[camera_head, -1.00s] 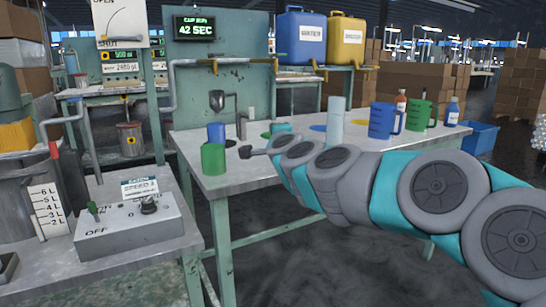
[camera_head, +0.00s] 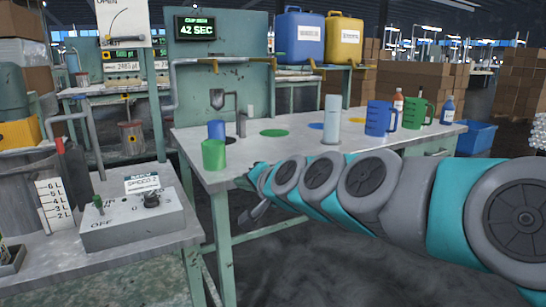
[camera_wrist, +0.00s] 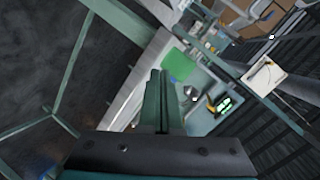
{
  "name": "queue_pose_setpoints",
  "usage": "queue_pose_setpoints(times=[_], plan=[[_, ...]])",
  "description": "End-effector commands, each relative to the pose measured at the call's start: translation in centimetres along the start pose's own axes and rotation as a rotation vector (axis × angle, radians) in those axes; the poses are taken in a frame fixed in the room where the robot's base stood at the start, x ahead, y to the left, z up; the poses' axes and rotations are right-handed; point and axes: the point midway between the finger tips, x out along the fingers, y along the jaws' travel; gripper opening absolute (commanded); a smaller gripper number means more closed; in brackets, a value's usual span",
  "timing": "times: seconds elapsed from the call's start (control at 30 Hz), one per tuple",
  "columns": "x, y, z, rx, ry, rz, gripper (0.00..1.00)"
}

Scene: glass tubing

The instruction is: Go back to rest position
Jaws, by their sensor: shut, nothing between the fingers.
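My gripper (camera_head: 250,215) hangs at the end of my grey and teal arm, just off the front edge of the work table (camera_head: 330,163). It is below the tabletop level in the head view, and holds nothing. In the wrist view my gripper's fingers (camera_wrist: 161,78) are pressed together, with the tabletop edge beyond them. The green cup (camera_head: 213,154) stands on the table up and to the left of my gripper. It also shows in the wrist view (camera_wrist: 178,66).
A blue cup (camera_head: 216,130), a clear cylinder (camera_head: 331,118), a blue jug (camera_head: 380,118) and a green jug (camera_head: 417,112) stand on the table. A control box (camera_head: 135,220) sits on the left bench. The floor in front of the table is open.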

Motion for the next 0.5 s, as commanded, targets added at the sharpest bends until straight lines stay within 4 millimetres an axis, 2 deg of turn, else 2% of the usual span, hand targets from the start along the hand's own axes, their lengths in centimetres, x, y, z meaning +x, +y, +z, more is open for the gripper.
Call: queue_pose_setpoints(times=[0.03, 0.1, 0.17, 0.2, 0.37, 0.4, 0.5], plan=[[-1.3, 2.2, 2.2, -0.069, -0.067, 0.060, 0.00], [-3.3, 5.5, 5.1, -0.164, -0.166, 0.150, 0.00], [-5.2, 8.4, 7.4, -0.230, -0.250, 0.228, 0.00], [-6.5, 10.6, 8.8, -0.266, -0.303, 0.283, 0.00], [-13.0, 18.4, 13.1, -0.369, -0.506, 0.495, 0.00], [-14.9, 20.3, 14.1, -0.384, -0.560, 0.552, 0.00], [-19.8, 24.5, 16.1, -0.402, -0.682, 0.681, 0.00]])
